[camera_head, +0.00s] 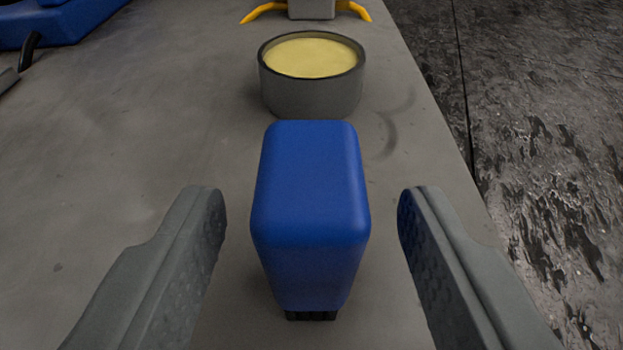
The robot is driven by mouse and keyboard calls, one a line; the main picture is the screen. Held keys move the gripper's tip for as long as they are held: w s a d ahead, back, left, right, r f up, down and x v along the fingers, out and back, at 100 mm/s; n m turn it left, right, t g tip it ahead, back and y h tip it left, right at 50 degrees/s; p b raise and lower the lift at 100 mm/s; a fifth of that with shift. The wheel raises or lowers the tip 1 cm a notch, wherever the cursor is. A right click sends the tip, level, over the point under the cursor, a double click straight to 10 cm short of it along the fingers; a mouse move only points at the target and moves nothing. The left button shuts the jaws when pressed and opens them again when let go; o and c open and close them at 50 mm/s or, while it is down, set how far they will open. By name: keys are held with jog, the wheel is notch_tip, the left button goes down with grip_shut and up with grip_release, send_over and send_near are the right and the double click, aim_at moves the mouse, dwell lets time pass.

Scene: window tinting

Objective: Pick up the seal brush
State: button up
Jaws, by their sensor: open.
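A blue block-shaped handle with rounded edges, which looks like the seal brush (310,205), stands upright on the grey work surface in the middle of the head camera view. A small dark part shows at its foot; most of that end is hidden under the blue body. My gripper (312,215) is open, with one grey finger on each side of the blue body. There is a visible gap on both sides, and neither finger seems to touch it.
A round grey tub (311,95) with pale yellow contents stands just behind the brush. A grey object with yellow arms (312,8) is at the top edge. A blue item (55,22) lies at the upper left. The grey surface (130,130) ends at the right, above dark floor.

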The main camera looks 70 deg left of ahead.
jog(key=c, duration=1.1)
jog(key=shift+r, duration=5.05)
